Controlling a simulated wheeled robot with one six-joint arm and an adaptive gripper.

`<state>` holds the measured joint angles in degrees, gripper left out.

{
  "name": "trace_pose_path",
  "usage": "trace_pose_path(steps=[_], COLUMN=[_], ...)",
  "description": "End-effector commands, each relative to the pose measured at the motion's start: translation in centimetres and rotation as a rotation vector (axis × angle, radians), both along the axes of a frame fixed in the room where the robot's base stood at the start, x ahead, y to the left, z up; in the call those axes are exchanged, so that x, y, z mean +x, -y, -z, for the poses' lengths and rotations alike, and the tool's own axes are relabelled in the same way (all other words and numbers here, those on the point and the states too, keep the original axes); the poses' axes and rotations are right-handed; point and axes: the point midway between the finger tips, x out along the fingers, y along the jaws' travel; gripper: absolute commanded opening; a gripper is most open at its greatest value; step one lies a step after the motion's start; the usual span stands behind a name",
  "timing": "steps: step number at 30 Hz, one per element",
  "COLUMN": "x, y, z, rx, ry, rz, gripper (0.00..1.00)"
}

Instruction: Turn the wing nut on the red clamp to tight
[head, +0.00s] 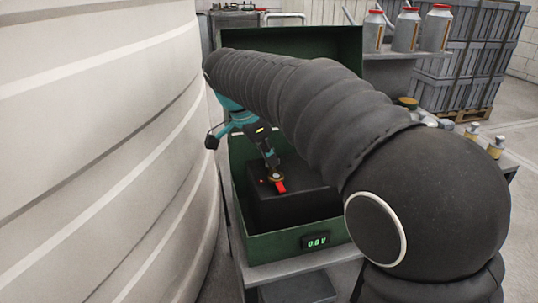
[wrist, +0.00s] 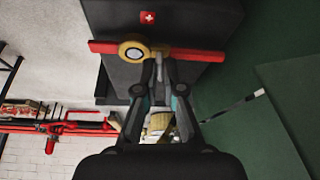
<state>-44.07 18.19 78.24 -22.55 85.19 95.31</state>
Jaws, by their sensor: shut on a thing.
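The red clamp (wrist: 200,55) is a flat bar on the black battery (wrist: 152,17), with a brass ring (wrist: 133,50) round a pale post near its left end. In the head view the red clamp (head: 280,187) sits on top of the black battery (head: 295,207). My gripper (wrist: 160,58) reaches the bar just right of the ring, its two fingertips close together. It is shut on the wing nut, which the fingertips mostly hide. In the head view my gripper (head: 272,166) comes down onto the clamp from behind.
The battery stands in an open green box (head: 285,245) with a raised lid and a small green-digit display (head: 315,240). A large pale tank (head: 110,150) stands close on the left. Red-capped jars (head: 405,30) stand on a shelf at the back right. My arm crosses above the box.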

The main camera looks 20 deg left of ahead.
Motion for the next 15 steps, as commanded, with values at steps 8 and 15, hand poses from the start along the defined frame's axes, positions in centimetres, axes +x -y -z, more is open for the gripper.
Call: trace_pose_path(steps=[8,15], x=[-0.05,0.01], y=[-0.04,0.02], z=[0.07,0.02], rx=[0.0,0.001], ry=[-0.003,-0.001], rz=[-0.001,-0.001], gripper=[0.32,0.32])
